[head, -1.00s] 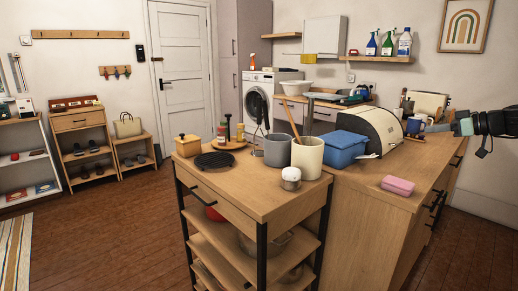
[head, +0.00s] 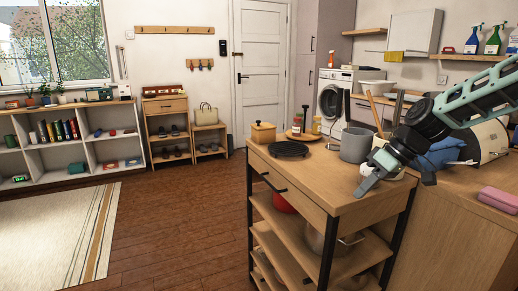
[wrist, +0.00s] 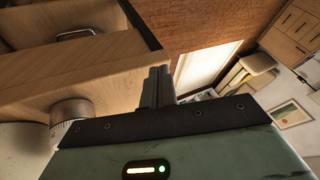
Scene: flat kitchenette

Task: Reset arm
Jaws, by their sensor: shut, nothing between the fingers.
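My gripper (head: 366,188) hangs over the right part of the wooden cart top (head: 325,180) in the head view, pointing down and to the left. My arm reaches in from the right edge. In the wrist view the two fingers (wrist: 158,86) are together, with nothing between them. The gripper stands in front of the grey pot (head: 355,146) and partly hides the pale items beside it. I cannot tell whether it touches anything.
A silver-rimmed container (wrist: 72,110) is close beside the gripper in the wrist view. Open floor (head: 185,225) lies to the left.

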